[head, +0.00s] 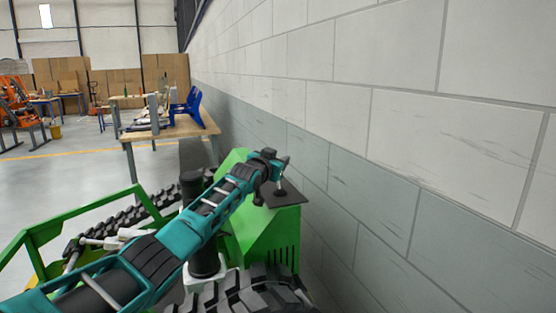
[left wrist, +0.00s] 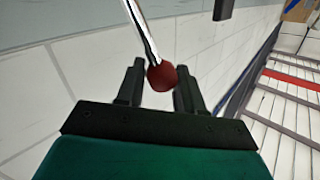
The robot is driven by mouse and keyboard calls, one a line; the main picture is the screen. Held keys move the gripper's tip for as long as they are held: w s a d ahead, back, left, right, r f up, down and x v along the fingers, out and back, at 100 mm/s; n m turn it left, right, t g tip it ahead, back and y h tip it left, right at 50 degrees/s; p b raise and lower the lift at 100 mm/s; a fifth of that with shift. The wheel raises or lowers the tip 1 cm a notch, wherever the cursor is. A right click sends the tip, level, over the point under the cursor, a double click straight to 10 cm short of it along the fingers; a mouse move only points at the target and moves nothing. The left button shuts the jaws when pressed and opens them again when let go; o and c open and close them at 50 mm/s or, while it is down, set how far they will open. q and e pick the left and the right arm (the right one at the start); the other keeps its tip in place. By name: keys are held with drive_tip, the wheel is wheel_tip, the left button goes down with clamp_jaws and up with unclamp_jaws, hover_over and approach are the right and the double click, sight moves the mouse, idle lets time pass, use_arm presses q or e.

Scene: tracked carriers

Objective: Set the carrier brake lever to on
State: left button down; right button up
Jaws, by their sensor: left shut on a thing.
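The green carrier (head: 265,235) stands beside the block wall, with a black plate on top of its console. The brake lever (head: 280,184) rises from a dark base on that plate. In the left wrist view the lever is a silver rod with a round red knob (left wrist: 162,76). My left gripper (head: 283,161) reaches over the carrier to the top of the lever. In the left wrist view its two dark fingers (left wrist: 160,88) stand on either side of the knob, shut on it. In the head view the knob is hidden by the gripper. My right gripper is not in view.
The block wall (head: 420,130) runs close along the right of the carrier. Black tracks (head: 250,292) and a green rail (head: 70,225) lie around my left arm. A wooden table (head: 170,133) with blue items stands beyond. Open floor lies at the left.

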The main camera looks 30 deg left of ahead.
use_arm(q)
drive_tip(key=shift+s+a+f, duration=0.1)
drive_tip(key=shift+a+f, duration=0.3)
drive_tip(key=shift+f, duration=0.3)
drive_tip(key=c, duration=1.1)
unclamp_jaws()
drive_tip(key=shift+o, duration=1.1)
drive_tip(key=shift+a, duration=0.15)
drive_tip(key=shift+d+r, duration=0.15)
drive_tip(key=shift+d, duration=0.05)
drive_tip(key=shift+s+d, duration=0.15)
drive_tip(key=shift+s, duration=0.7)
drive_tip(key=s+d, duration=0.1)
drive_tip(key=s, duration=1)
drive_tip(key=shift+r, duration=0.45)
